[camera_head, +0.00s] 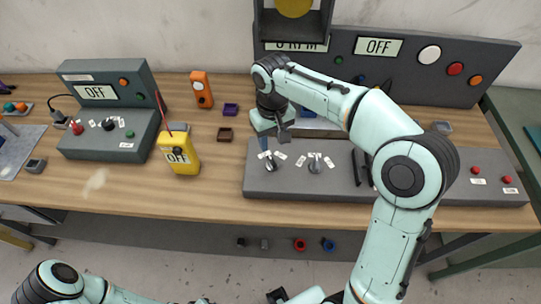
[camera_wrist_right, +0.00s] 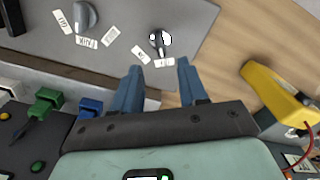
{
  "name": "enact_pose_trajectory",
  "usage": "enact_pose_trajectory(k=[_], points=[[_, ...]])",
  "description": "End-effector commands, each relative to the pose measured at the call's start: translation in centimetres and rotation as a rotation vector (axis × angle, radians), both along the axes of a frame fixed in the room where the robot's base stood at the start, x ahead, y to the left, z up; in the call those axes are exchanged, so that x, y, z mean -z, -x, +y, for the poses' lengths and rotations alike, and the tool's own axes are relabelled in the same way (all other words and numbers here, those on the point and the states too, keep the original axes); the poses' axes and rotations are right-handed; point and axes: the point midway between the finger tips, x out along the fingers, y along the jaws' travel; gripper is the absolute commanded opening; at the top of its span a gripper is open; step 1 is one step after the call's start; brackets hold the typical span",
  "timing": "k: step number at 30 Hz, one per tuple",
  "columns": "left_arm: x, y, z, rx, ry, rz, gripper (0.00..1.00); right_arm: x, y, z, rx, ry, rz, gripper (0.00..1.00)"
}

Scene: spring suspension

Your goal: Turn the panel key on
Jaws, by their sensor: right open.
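The panel key (camera_head: 270,164) stands on the left part of the long grey control panel (camera_head: 228,182), with small white labels around it. In the right wrist view the key (camera_wrist_right: 158,42) is a small grey piece near the panel's edge, just beyond my fingertips. My right gripper (camera_head: 264,146) is above the key, pointing down. In the right wrist view its two blue fingers (camera_wrist_right: 160,68) are apart with nothing between them. I cannot tell the exact gap to the key. Part of my left arm shows at the bottom left, but its gripper is not visible.
A grey rotary knob (camera_head: 315,166) sits right of the key. A yellow meter (camera_head: 178,154) stands left of the panel. A grey box with an OFF display (camera_head: 97,92) is farther left. An upright panel with another OFF display (camera_head: 378,46) stands behind. Bare wood lies in front.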

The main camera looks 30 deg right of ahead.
Motion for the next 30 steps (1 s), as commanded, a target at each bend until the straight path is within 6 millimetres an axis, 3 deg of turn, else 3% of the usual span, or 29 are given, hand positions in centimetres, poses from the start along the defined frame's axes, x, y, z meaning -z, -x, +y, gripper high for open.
enact_pose_trajectory(k=[1, 6, 12, 25, 26, 27, 30], points=[[0.5, 0.3, 0.0, 0.000, 0.000, 0.003, 0.43, 1.5, 0.2, 0.0, 0.000, 0.001, 0.007, 0.43], [1.0, 0.6, 0.0, 0.000, 0.000, 0.007, 0.43, 5.0, 0.1, 0.0, -0.001, 0.001, 0.005, 0.43], [1.4, 0.8, 0.0, 0.000, 0.000, 0.009, 0.43, 7.7, 0.0, -0.1, 0.000, 0.001, 0.002, 0.43], [1.4, 0.8, 0.0, 0.000, 0.000, 0.009, 0.43, 8.8, 0.0, 0.0, -0.001, 0.000, -0.001, 0.43], [1.4, 0.8, 0.0, 0.000, 0.000, 0.009, 0.43, 8.8, 0.0, 0.0, -0.001, 0.000, -0.001, 0.39], [1.4, 0.8, 0.0, 0.000, 0.000, 0.009, 0.43, 8.8, 0.0, 0.0, -0.001, 0.000, -0.001, 0.26], [1.4, 0.8, 0.0, 0.000, 0.000, 0.009, 0.43, 8.8, 0.0, 0.0, -0.001, 0.000, -0.001, 0.00]])
